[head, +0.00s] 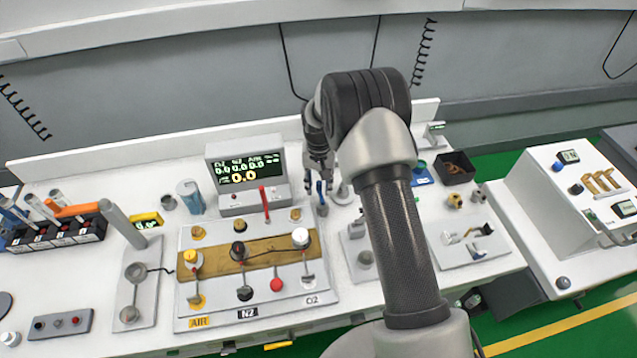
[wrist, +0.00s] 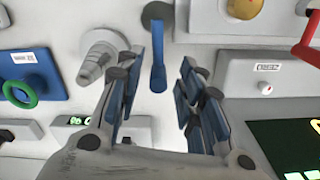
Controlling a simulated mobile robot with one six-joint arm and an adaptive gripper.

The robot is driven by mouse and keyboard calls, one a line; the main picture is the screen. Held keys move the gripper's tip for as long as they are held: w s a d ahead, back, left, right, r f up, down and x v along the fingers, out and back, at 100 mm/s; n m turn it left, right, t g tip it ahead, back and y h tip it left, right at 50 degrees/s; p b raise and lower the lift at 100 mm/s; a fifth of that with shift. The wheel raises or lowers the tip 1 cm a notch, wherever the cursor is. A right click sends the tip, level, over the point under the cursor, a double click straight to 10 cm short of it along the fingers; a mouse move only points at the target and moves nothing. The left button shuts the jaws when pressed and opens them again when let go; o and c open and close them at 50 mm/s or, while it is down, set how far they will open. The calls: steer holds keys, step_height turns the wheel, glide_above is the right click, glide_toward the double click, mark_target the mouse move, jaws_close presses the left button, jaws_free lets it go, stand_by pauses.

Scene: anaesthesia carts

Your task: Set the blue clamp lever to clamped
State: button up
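The blue clamp lever (head: 321,191) stands on the white cart top, just right of the display box. It also shows in the wrist view (wrist: 157,65) as a narrow blue handle on a round pivot, pointing down the picture. My gripper (head: 318,172) is over the lever, pointing down. In the wrist view, my gripper (wrist: 160,78) is open, with the lever in the gap between its fingers, nearer the left finger. I cannot tell whether the fingertips reach down to its height. No contact shows. My arm hides part of the cart to the right in the head view.
The display box (head: 244,172) with a red lever (head: 264,198) stands close on the left. A grey stepped fitting (wrist: 100,58) is beside the left finger in the wrist view. A valve panel (head: 250,308) is in front. A black bin (head: 455,168) stands to the right.

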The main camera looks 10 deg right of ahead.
step_height(320, 180, up, 12)
stand_by(0.6)
steer(key=shift+r, duration=0.1)
